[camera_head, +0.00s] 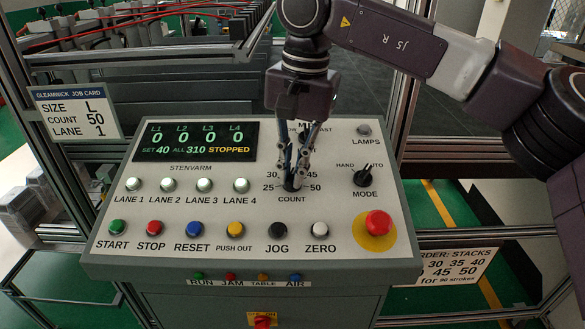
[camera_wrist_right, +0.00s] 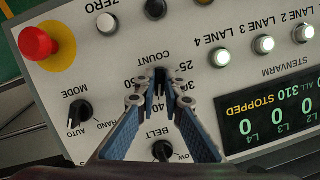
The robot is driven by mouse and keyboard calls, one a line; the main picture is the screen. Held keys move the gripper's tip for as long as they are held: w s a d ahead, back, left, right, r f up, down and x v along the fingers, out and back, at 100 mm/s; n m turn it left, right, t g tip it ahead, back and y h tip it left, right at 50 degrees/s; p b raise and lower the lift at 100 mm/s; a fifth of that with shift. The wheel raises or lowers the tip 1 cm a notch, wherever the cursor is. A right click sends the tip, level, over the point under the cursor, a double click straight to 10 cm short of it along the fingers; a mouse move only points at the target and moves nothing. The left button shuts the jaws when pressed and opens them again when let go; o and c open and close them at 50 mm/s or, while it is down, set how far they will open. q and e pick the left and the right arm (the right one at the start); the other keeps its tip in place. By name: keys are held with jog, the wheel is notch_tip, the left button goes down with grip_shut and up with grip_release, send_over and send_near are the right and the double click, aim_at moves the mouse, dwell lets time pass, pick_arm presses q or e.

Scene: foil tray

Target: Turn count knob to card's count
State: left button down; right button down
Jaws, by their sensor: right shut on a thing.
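The control panel (camera_head: 330,220) has a black count knob (camera_head: 291,184), with marks such as 25, 30, 45 and 50 around it. My right gripper (camera_head: 292,172) reaches down from above, its fingers closed on the knob. In the right wrist view the fingertips (camera_wrist_right: 160,98) sit on either side of the knob (camera_wrist_right: 160,78); they hide its pointer and some marks. The job card (camera_head: 75,112) at the left reads size L, count 50, lane 1. The panel display (camera_head: 195,142) reads set 40, all 310, stopped. My left gripper is out of view.
The mode knob (camera_head: 363,178) stands right of the count knob, and the belt knob (camera_wrist_right: 162,151) lies behind the fingers. A red emergency button (camera_head: 378,222) and a row of coloured push buttons are below. Metal frame posts stand on both sides.

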jog(key=m+b, duration=0.1)
jog(key=m, duration=0.1)
jog(key=m+b, duration=0.1)
jog(key=b, duration=0.1)
jog(key=shift+f+m+y+b, duration=0.2)
jog(key=shift+m+y+b, duration=0.1)
jog(key=shift+m+y, duration=0.1)
jog(key=m+t+b, duration=0.1)
jog(key=m+b, duration=0.1)
jog(key=m, duration=0.1)
jog(key=m+y+b, duration=0.1)
jog(key=m+b, duration=0.2)
jog(key=shift+d+t, duration=0.1)
jog(key=shift+t, duration=0.3)
jog(key=m+t+b, duration=0.1)
jog(key=m+b, duration=0.2)
jog(key=shift+r, duration=0.1)
jog(key=shift+s+r+m+t+b, duration=0.15)
jog(key=shift+m+t+b, duration=0.15)
jog(key=shift+m+b, duration=0.8)
jog(key=shift+m+p, duration=0.3)
jog(key=shift+m, duration=0.2)
jog(key=c, duration=2)
grip_release()
jog(key=shift+c, duration=0.2)
